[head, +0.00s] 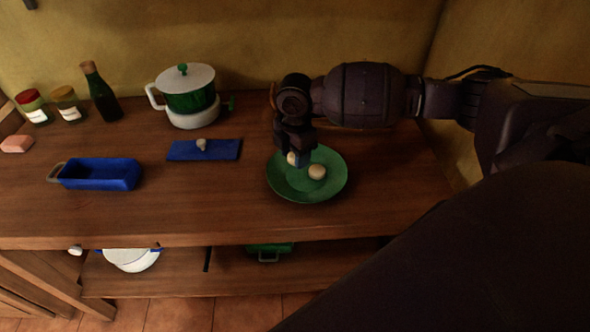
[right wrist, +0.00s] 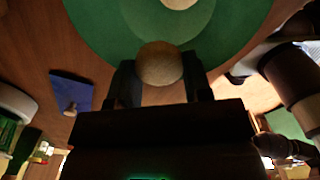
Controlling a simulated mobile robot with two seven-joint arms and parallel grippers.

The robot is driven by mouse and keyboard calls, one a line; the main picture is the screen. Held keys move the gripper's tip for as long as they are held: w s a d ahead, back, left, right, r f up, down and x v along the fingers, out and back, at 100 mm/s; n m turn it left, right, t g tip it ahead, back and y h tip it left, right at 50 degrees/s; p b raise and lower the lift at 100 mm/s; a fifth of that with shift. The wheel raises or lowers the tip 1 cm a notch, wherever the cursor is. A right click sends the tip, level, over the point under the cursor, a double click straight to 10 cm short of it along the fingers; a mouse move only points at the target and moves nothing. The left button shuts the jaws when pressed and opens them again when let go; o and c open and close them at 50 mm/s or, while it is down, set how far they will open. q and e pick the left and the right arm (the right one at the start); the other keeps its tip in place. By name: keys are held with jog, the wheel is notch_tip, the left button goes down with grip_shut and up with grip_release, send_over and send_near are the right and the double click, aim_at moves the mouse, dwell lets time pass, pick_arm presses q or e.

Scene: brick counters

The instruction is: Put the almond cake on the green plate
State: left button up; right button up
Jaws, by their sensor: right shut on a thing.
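The green plate (head: 283,184) lies on the wooden counter, right of centre in the head view, and fills the top of the right wrist view (right wrist: 95,30). My right gripper (head: 299,158) is over the plate's back part, pointing down. It is shut on a round pale-brown cake, the almond cake (head: 292,158), which shows between the fingers in the right wrist view (right wrist: 160,64). A second round pale cake (head: 317,172) sits on the plate beside the gripper. I cannot tell whether the held cake touches the plate. My left gripper is not in view.
A blue board (head: 227,150) with a small grey item (head: 201,144) lies left of the plate. A blue loaf pan (head: 98,174) is further left. A green pot with a white lid (head: 190,92), a dark bottle (head: 101,96) and jars stand behind. The counter front is clear.

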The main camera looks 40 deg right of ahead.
aim_at(295, 177)
jog(key=shift+f+b, duration=0.35)
jog(key=shift+f, duration=2.45)
jog(key=shift+f, duration=0.1)
jog(key=o, duration=0.6)
notch_tip(295, 177, up, 12)
jog(key=shift+r+p, duration=0.15)
jog(key=shift+p, duration=0.55)
